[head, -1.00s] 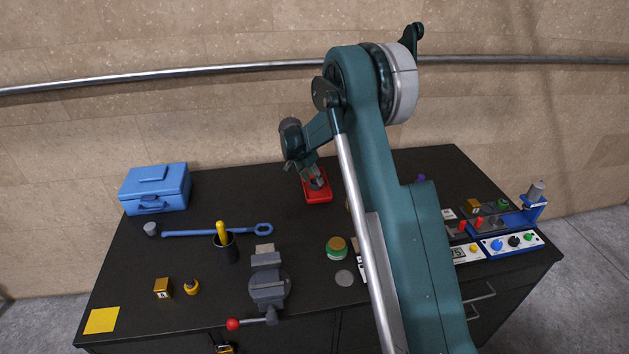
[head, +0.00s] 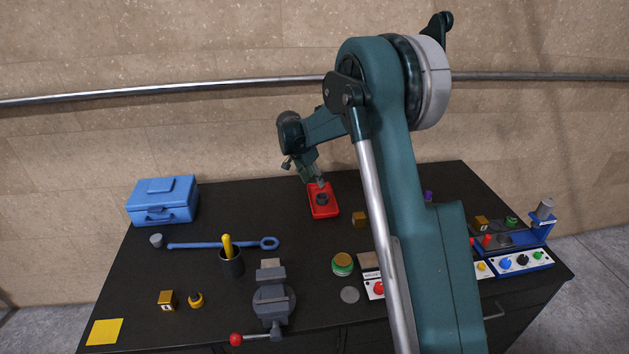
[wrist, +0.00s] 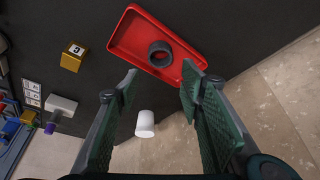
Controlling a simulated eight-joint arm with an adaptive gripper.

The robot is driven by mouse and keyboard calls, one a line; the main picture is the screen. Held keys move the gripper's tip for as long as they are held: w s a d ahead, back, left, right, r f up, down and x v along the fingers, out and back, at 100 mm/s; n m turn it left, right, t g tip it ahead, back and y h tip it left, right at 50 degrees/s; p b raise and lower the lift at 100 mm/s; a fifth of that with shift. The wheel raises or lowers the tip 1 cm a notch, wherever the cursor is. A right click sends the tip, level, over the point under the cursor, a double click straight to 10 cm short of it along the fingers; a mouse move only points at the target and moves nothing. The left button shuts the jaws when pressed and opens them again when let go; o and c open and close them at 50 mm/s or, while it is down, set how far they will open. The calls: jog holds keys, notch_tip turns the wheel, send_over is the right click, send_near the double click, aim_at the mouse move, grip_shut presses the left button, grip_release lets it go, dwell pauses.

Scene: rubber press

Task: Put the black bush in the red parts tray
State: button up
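The black bush (head: 322,199), a dark ring, lies flat inside the red parts tray (head: 331,213) at the back middle of the bench. In the wrist view the bush (wrist: 160,54) rests on the floor of the tray (wrist: 133,26), with its hole facing the camera. My gripper (head: 319,182) is just above the tray at its back side. In the wrist view my gripper (wrist: 157,84) has its two fingers wide apart with nothing held between them. The bush is apart from both fingers.
A gold block (head: 360,219) stands right of the tray. A blue toolbox (head: 163,201), a blue wrench (head: 222,244), a pen cup (head: 231,263) and a vise (head: 273,300) stand to the left and front.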

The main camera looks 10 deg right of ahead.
dwell(0.5)
jog(key=s+d+r+n+t+y, duration=0.1)
jog(key=s+d+r+n, duration=0.15)
jog(key=s+r, duration=0.95)
jog(key=s+d+r+n+t+y, duration=0.1)
jog(key=s+d+r+n, duration=0.15)
jog(key=s+r, duration=0.95)
jog(key=s+f+n+t, duration=0.1)
jog(key=s+f+n, duration=0.2)
jog(key=s, duration=1.4)
jog(key=s+f+n+t+y, duration=0.1)
jog(key=s+f, duration=0.3)
jog(key=s, duration=1.3)
jog(key=shift+f+n+t+y, duration=0.15)
jog(key=shift+n+t+y, duration=0.15)
jog(key=shift+n, duration=0.6)
jog(key=shift+s+f, duration=0.1)
notch_tip(320, 180, down, 6)
jog(key=b, duration=0.6)
jog(key=shift+f+b, duration=0.25)
jog(key=shift+b, duration=0.1)
